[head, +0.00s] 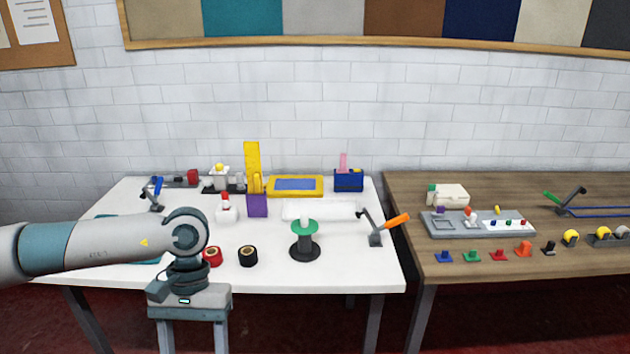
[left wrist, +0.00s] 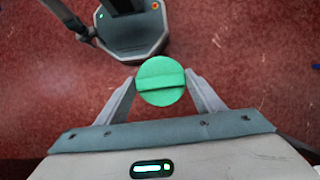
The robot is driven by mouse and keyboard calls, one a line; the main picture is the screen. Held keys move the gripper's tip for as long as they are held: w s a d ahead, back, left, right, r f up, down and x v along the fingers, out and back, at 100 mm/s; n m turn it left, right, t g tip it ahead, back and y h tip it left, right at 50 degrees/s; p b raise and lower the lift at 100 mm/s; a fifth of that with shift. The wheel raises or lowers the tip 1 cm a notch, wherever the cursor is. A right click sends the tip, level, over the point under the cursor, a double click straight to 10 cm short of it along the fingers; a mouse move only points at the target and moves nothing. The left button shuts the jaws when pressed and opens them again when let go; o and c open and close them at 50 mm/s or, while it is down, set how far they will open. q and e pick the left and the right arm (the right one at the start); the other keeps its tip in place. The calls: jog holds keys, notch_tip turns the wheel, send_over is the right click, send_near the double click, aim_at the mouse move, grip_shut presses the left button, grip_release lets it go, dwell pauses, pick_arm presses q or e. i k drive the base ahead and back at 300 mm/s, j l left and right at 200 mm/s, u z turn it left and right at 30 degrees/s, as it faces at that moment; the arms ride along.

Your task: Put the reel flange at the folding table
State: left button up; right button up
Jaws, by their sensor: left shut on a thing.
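A round green disc with a raised bar across it, which looks like the reel flange (left wrist: 161,81), is between the fingers of my left gripper (left wrist: 160,88) in the left wrist view. The gripper is shut on it, over the red floor. In the head view my left gripper (head: 193,340) points down in front of the white table's near edge; the held disc is not visible there. The white table (head: 340,272) and a wood-topped table (head: 500,280) stand side by side; I cannot tell which is the folding table. My right gripper is not in view.
A black reel with a green top (head: 304,228) stands near the white table's front, beside an orange-handled lever (head: 395,221). Red (head: 212,256) and black (head: 248,256) rolls sit left of it. A grey tray (head: 480,223) and several small coloured pieces occupy the wood table.

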aim_at(261, 236)
jog(key=i, duration=1.8)
jog(key=j+u, duration=0.05)
jog(key=j, duration=0.05)
